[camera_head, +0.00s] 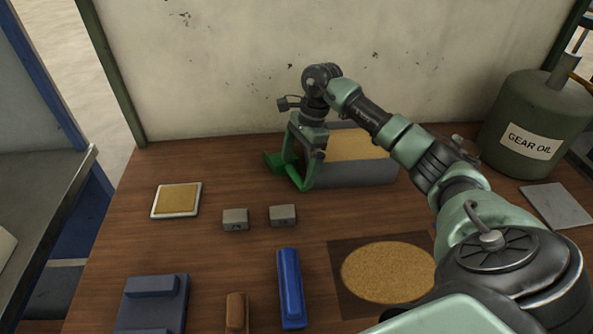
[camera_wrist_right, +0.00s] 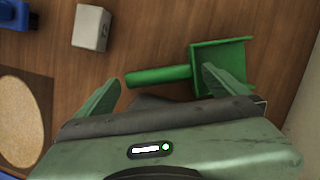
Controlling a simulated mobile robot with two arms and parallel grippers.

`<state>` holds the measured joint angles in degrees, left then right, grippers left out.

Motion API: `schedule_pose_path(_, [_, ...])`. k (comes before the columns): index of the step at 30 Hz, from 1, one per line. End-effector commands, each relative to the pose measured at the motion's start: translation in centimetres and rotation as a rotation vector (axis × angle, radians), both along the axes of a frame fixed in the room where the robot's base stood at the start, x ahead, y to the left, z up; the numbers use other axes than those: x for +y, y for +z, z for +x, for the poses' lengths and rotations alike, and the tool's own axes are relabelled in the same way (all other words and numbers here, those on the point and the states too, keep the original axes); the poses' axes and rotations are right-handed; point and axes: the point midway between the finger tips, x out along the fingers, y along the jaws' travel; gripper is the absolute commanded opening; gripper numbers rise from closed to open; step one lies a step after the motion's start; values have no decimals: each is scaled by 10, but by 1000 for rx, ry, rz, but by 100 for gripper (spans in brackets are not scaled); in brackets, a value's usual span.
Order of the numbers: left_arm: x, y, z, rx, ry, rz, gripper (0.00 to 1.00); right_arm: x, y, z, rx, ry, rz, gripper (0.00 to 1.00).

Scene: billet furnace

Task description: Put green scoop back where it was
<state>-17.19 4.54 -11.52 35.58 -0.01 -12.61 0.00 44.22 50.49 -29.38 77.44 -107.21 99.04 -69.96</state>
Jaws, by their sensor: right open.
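The green scoop (camera_head: 273,161) is at the left end of a grey sand-filled box (camera_head: 350,175), near the back of the wooden table. In the right wrist view the scoop (camera_wrist_right: 218,58) shows its square pan and round handle over the wood. My right gripper (camera_head: 297,178) points down at the scoop, its fingers apart. In the right wrist view one finger of the gripper (camera_wrist_right: 162,77) is near the handle's end and the other overlaps the pan. I cannot tell whether either finger touches it. My left gripper is out of view.
Two small grey blocks (camera_head: 235,219) (camera_head: 283,215), a tray of sand (camera_head: 177,199), a blue block (camera_head: 290,287), a brown-handled item (camera_head: 236,312) and a round sand patch (camera_head: 388,272) lie nearer. A gear oil can (camera_head: 535,125) stands right. A wall closes the back.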

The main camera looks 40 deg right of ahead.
Motion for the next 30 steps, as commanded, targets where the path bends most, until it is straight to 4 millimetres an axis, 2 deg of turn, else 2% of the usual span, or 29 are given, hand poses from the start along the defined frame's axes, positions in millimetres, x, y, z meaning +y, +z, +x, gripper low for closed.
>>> schedule_pose_path(7, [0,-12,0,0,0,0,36,-15,53,0,-5,1,-1,100])
schedule_pose_path(13, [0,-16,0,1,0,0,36,-23,84,-2,-2,0,0,100])
schedule_pose_path(18, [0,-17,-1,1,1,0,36,-26,95,-3,0,1,0,100])
schedule_pose_path(30, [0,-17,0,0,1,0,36,-26,96,-3,1,1,0,100])
